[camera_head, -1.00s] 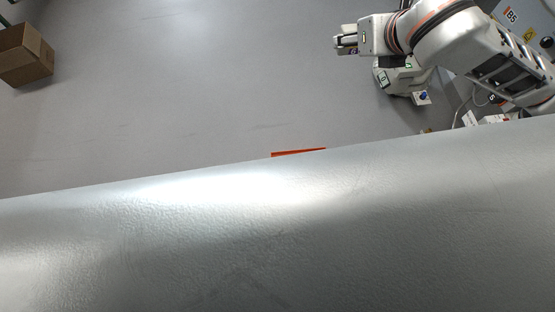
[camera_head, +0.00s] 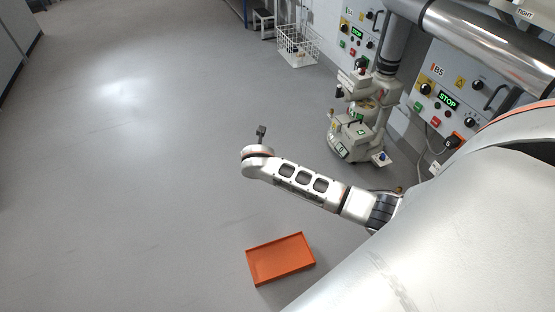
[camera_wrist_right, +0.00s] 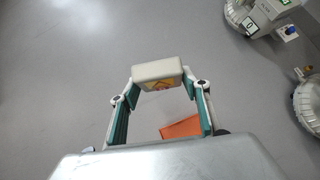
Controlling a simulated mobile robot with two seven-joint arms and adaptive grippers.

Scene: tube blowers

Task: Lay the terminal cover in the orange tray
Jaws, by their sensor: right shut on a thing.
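The terminal cover (camera_wrist_right: 157,72), a small pale box with an orange warning mark, is between the fingertips of my right gripper (camera_wrist_right: 158,92) in the right wrist view. The gripper is shut on it and holds it above the floor. The orange tray (camera_head: 281,260) lies on the grey floor in the head view and looks empty. A part of it shows beyond the right finger in the wrist view (camera_wrist_right: 181,128). I cannot make out the right gripper in the head view. My left gripper is not in view.
Pale blower machines (camera_head: 357,138) stand right of centre by grey control panels (camera_head: 446,98) with STOP displays. A white wire basket (camera_head: 297,46) stands at the back. My arm link (camera_head: 305,180) reaches across above the tray. The floor to the left is clear.

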